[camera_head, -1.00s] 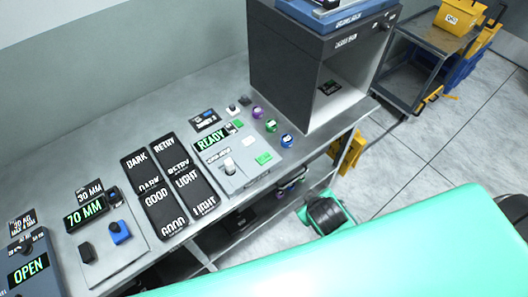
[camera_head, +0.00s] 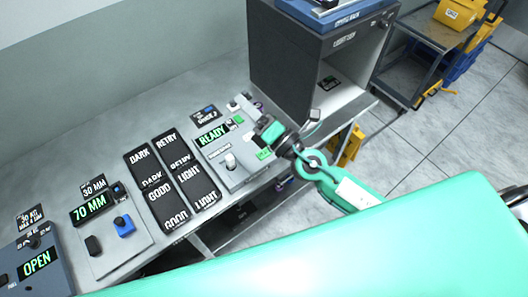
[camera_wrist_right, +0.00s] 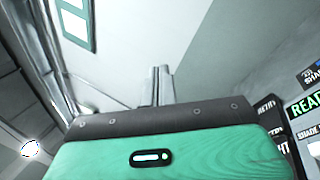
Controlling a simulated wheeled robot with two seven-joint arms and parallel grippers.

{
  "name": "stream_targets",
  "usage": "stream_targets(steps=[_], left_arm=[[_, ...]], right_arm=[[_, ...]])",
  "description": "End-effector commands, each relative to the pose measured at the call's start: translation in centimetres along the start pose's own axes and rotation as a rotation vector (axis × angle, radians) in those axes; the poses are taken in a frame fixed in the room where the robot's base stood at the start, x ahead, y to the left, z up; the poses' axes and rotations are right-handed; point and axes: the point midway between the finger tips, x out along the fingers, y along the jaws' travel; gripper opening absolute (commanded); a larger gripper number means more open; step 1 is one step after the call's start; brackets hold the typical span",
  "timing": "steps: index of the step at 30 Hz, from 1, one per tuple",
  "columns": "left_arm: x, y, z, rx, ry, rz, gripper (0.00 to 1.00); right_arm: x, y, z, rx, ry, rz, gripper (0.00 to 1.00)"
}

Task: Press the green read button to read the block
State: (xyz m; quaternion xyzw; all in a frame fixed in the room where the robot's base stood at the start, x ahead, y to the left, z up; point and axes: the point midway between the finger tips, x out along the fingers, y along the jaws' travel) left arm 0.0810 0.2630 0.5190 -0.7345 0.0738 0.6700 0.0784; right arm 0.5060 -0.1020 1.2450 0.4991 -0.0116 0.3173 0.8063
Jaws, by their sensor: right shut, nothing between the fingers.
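The reader panel (camera_head: 234,177) lies on the bench with a lit display (camera_head: 212,137) that says READY. A flat green button (camera_head: 264,154) sits at the panel's right side, close to my right wrist and partly covered by it. A smaller green patch (camera_head: 239,119) is by the display. My right gripper (camera_head: 243,103) is shut and empty, above the panel's far right corner, pointing to the back left. Its closed fingers (camera_wrist_right: 160,85) also show in the right wrist view, with the display (camera_wrist_right: 307,103) at the right edge. I cannot tell whether the gripper touches anything. My left gripper is out of view.
Four black cards, marked DARK, RETRY, GOOD (camera_head: 165,206) and LIGHT, lie left of the panel. A 70 MM unit (camera_head: 122,241) and an OPEN unit (camera_head: 35,265) stand farther left. A dark open box (camera_head: 290,70) stands behind the gripper. A trolley (camera_head: 425,40) is at right.

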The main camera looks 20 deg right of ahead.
Motion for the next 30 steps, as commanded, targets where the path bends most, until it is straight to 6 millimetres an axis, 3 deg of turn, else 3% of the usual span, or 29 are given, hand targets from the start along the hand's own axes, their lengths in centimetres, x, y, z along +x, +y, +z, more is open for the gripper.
stream_targets(steps=[5, 8, 12, 17, 21, 25, 30], left_arm=[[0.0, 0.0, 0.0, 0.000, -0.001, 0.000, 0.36], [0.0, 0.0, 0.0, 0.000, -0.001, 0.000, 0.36], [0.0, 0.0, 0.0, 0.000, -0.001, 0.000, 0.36], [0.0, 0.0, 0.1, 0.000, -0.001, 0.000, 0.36], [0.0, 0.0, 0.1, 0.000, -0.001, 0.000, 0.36], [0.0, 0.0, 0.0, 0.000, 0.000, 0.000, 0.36], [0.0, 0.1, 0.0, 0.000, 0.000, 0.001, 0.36]], right_arm=[[0.6, -0.9, -4.7, -0.363, 0.292, 0.081, 0.00], [0.3, -2.8, -6.8, -0.568, 0.455, 0.099, 0.00], [-1.0, -7.1, -8.6, -0.857, 0.686, 0.090, 0.00], [-2.8, -13.0, -8.0, -1.175, 0.933, 0.030, 0.00], [-4.2, -17.3, -5.7, -1.394, 1.104, -0.050, 0.00], [-5.1, -19.8, -3.7, -1.518, 1.202, -0.113, 0.00], [-5.5, -21.0, -2.5, -1.582, 1.251, -0.151, 0.00]])
